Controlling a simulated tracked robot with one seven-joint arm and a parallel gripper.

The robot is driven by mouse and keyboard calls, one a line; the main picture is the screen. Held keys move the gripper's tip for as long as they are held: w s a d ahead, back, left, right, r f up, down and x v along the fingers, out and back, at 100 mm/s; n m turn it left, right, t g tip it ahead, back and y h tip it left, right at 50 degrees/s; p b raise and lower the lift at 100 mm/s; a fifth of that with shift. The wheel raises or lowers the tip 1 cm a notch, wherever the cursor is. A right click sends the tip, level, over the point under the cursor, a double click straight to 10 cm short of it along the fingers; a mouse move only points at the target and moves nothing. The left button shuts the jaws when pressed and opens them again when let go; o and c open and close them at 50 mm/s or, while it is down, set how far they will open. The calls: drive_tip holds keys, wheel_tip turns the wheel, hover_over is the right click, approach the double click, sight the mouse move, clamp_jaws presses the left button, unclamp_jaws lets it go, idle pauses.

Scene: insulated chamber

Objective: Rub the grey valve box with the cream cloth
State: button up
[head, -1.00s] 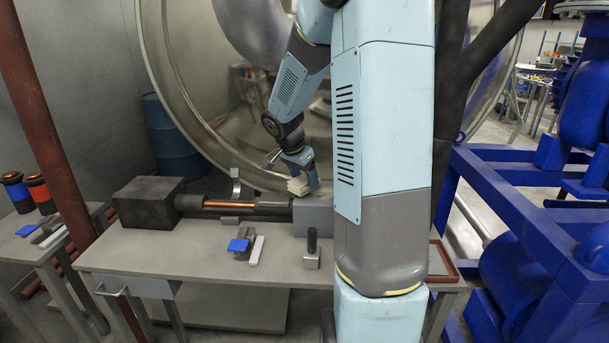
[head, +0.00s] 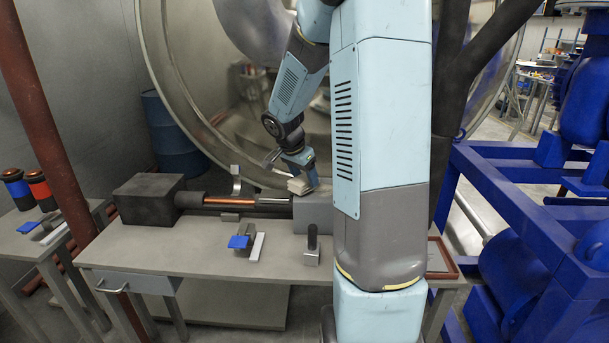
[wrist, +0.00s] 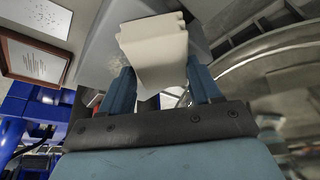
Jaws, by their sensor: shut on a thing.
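The grey valve box (head: 313,217) stands on the workbench at the end of the copper pipe, partly hidden behind my arm. My gripper (head: 301,176) is just above the box and shut on the cream cloth (head: 302,187). The cloth looks folded and sits at the top of the box; it seems to touch it, but the contact line is hard to make out. In the wrist view the cloth (wrist: 155,52) is between my two blue fingers (wrist: 162,88), with the grey box (wrist: 98,55) behind it.
A dark block (head: 150,200) and copper pipe (head: 230,202) lie left of the box. A framed tray (head: 441,258) is at the right. The bench's (head: 200,255) front left is clear.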

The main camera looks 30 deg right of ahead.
drive_tip(key=shift+f, duration=0.45)
drive_tip(key=shift+s+d+r, duration=0.1)
drive_tip(key=shift+s+d, duration=0.5)
drive_tip(key=shift+d, duration=0.25)
drive_tip(key=shift+s+d, duration=0.55)
drive_tip(key=shift+d, duration=0.25)
drive_tip(key=shift+d, duration=0.15)
